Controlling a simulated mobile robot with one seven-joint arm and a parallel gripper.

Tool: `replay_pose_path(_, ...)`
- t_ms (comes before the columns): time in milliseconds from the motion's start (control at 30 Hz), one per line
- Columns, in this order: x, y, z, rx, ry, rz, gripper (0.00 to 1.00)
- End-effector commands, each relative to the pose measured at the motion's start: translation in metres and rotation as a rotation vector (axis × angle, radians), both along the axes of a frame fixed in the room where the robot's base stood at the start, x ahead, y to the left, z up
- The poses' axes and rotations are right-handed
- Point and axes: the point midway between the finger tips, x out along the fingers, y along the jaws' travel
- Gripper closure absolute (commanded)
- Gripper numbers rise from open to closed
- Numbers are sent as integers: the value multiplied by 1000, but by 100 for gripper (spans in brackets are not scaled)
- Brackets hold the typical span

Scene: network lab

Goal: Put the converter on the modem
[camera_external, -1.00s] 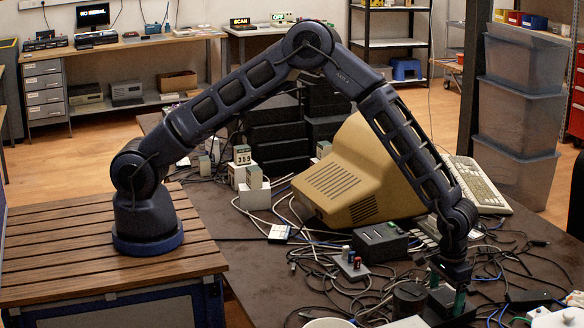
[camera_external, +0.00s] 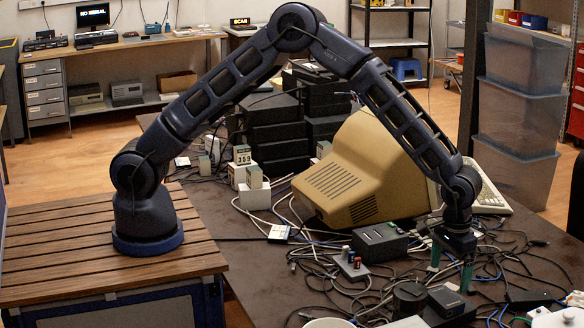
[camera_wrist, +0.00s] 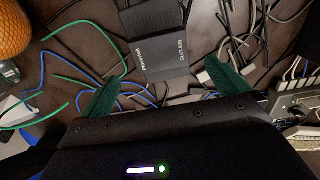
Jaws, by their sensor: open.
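A small dark box, which looks like the converter (camera_external: 446,297), lies in the front right of the bench in the external view. It appears to sit on top of a wider black box, which looks like the modem (camera_external: 452,317). My gripper (camera_external: 450,270) is open and empty just above and behind them, with its green fingers apart and pointing down. In the wrist view my gripper (camera_wrist: 162,72) spreads its green fingers on either side of a dark box with pale lettering (camera_wrist: 165,58). I cannot tell there where one box ends and the other starts.
Tangled cables (camera_external: 335,285) cover the bench around the boxes. A round black object (camera_external: 409,298) stands close to their left. In the wrist view an orange object (camera_wrist: 12,28) is at the upper left.

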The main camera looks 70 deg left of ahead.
Motion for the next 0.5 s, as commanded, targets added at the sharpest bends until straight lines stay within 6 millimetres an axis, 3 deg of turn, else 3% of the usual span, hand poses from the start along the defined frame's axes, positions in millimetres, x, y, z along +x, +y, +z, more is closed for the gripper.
replay_pose_path(200, 0, 0, 33, -1, -2, 1, 0)
replay_pose_path(367, 0, 1, 44, 0, -1, 0, 0)
replay_pose_path(500, 2, 15, 63, 1, -14, -3, 0)
